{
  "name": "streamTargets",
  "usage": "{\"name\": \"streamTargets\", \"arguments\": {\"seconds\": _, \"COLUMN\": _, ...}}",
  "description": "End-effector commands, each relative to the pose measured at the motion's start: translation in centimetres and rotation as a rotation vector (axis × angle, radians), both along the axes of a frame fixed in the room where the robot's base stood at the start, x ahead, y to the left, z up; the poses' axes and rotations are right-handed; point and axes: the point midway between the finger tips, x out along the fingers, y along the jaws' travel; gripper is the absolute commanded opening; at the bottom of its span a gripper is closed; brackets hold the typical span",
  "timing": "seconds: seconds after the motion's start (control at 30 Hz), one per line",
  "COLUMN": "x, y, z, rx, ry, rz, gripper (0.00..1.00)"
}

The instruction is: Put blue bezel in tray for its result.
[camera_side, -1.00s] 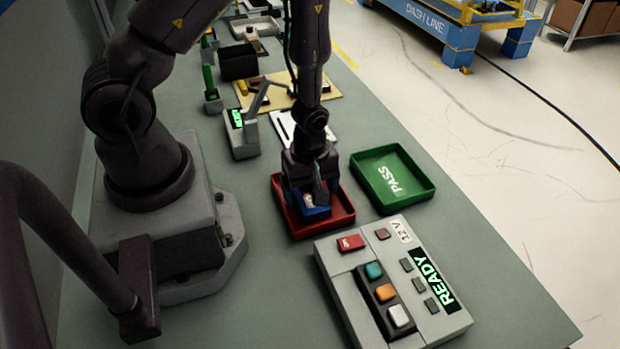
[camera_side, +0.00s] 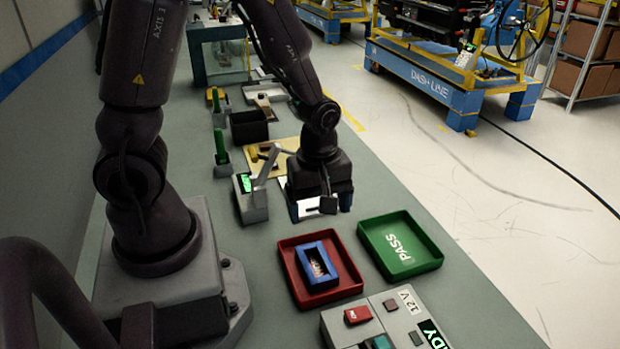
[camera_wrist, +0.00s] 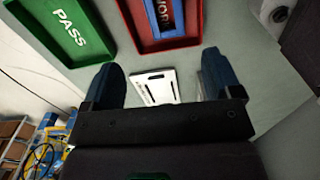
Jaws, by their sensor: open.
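The blue bezel (camera_side: 318,263) lies inside the red tray (camera_side: 348,290) in the side view, and lettering shows through its opening. In the wrist view part of the bezel (camera_wrist: 166,20) shows in the red tray (camera_wrist: 139,40) at the top edge. The green tray (camera_side: 428,262), marked PASS, is empty to the right of the red one; it also shows in the wrist view (camera_wrist: 72,60). My gripper (camera_wrist: 165,75) is open and empty, its two fingers wide apart. In the side view it hangs above the bench, beyond the red tray and apart from the bezel.
A white slotted plate (camera_wrist: 156,87) lies under my gripper. A control box (camera_side: 372,312) with buttons stands in front of the trays. A grey fixture with a green display (camera_side: 245,184) and lever stands left of my gripper. A black bin (camera_side: 249,127) is farther back.

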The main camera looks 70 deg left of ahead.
Motion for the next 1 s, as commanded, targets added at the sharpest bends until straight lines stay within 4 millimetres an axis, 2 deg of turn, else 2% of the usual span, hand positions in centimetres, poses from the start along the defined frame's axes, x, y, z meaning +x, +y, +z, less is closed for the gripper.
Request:
{"name": "streamTargets", "arguments": {"seconds": 0.17, "x": 0.6, "y": -0.8, "z": 5.3, "rx": -0.001, "ry": -0.114, "rz": -0.295, "gripper": 0.84}}
{"name": "streamTargets", "arguments": {"seconds": 0.23, "x": 0.4, "y": -1.2, "z": 8.2, "rx": 0.019, "ry": -0.176, "rz": -0.475, "gripper": 0.84}}
{"name": "streamTargets", "arguments": {"seconds": 0.4, "x": -1.6, "y": -1.8, "z": 14.6, "rx": 0.126, "ry": -0.301, "rz": -0.919, "gripper": 0.84}}
{"name": "streamTargets", "arguments": {"seconds": 0.5, "x": -3.1, "y": -2.0, "z": 17.5, "rx": 0.215, "ry": -0.351, "rz": -1.146, "gripper": 0.84}}
{"name": "streamTargets", "arguments": {"seconds": 0.6, "x": -4.6, "y": -2.1, "z": 19.4, "rx": 0.296, "ry": -0.375, "rz": -1.317, "gripper": 0.84}}
{"name": "streamTargets", "arguments": {"seconds": 0.7, "x": -5.6, "y": -2.2, "z": 20.5, "rx": 0.354, "ry": -0.384, "rz": -1.427, "gripper": 0.84}}
{"name": "streamTargets", "arguments": {"seconds": 1.0, "x": -6.2, "y": -2.2, "z": 21.0, "rx": 0.388, "ry": -0.384, "rz": -1.496, "gripper": 0.84}}
